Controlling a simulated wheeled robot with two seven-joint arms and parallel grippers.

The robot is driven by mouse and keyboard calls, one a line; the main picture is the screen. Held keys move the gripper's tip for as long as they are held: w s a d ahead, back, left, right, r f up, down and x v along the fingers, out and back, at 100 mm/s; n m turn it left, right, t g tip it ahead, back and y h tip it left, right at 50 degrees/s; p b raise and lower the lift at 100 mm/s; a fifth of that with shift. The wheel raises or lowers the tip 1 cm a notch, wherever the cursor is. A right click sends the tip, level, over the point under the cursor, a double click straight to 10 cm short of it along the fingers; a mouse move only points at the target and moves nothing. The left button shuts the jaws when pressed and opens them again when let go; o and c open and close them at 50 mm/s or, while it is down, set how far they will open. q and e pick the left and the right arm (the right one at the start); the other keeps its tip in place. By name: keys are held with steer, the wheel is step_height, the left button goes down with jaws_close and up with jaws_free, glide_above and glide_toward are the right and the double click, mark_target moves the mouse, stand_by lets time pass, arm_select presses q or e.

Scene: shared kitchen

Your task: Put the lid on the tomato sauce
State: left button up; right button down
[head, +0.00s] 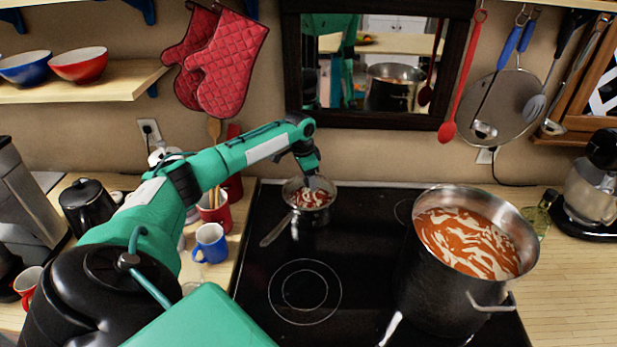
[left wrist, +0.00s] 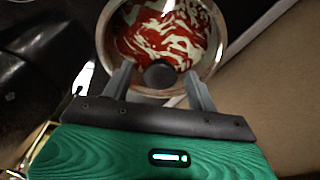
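A small steel saucepan (head: 311,212) with red and white sauce stands at the back left of the black cooktop, its handle pointing front left. My left gripper (head: 312,184) is right over it, pointing down. In the left wrist view the saucepan (left wrist: 110,45) fills the top middle. A dark round knob (left wrist: 160,75) shows over the sauce, between the fingers of my left gripper (left wrist: 160,76). The fingers are apart, with a gap on each side of the knob. The knob looks like that of a clear lid, but the lid's rim cannot be made out. My right gripper is not in view.
A large pot (head: 440,275) of red and white sauce stands on the cooktop's right. The cooktop's front left burner (head: 304,292) is clear. A blue mug (head: 210,243) and a red utensil holder (head: 215,208) stand left of the cooktop.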

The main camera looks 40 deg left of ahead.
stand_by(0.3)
arm_select(q)
steer(key=shift+r+b, duration=0.3)
steer(key=shift+r, duration=0.05)
step_height(320, 180, up, 13)
steer(key=s+a+b, duration=0.1)
steer(key=s+b, duration=0.1)
steer(key=b, duration=0.2)
steer(key=shift+w, duration=0.1)
